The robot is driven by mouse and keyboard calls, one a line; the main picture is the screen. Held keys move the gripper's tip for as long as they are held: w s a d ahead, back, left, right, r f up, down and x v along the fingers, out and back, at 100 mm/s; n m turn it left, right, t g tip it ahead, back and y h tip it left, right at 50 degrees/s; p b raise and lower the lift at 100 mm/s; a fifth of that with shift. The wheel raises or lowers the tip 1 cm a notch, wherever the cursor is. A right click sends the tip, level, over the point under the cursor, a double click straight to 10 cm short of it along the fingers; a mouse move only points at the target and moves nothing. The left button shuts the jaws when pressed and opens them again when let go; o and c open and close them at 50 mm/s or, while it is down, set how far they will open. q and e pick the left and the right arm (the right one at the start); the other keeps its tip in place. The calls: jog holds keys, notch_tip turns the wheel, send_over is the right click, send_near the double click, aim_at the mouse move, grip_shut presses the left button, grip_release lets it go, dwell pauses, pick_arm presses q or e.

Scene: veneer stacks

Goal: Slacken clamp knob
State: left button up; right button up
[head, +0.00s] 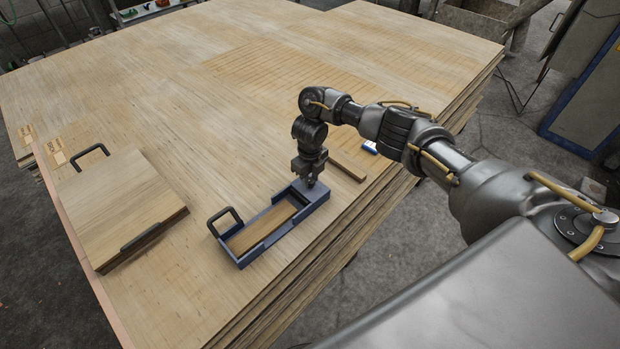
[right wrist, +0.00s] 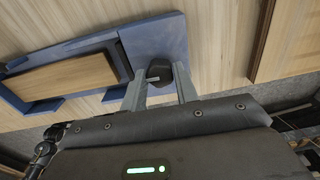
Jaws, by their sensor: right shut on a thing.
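A blue clamp frame (head: 320,197) lies on the stacked veneer sheets, with a black loop handle (head: 226,217) at its left end. A brown wooden block (head: 262,229) lies inside it. In the right wrist view, the black clamp knob (right wrist: 159,70) sits on the flat blue end plate (right wrist: 155,38). My right gripper (head: 310,183) is over this right end of the clamp. In the right wrist view, its two grey fingers (right wrist: 160,84) are shut on the knob, one on each side. The head view hides most of the knob. My left gripper is not in view.
A square wooden lidded board (head: 120,205) with black handles lies to the left. A thin wooden strip (head: 347,167) and a small blue-and-white item (head: 370,147) lie right of the gripper, near the stack's edge. The veneer surface (head: 200,90) behind is clear.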

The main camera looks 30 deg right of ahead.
aim_at(310, 180)
dwell(0.3)
jog(key=o, duration=1)
jog(key=shift+r, duration=0.4)
notch_tip(310, 180, up, 10)
jog(key=p, duration=0.4)
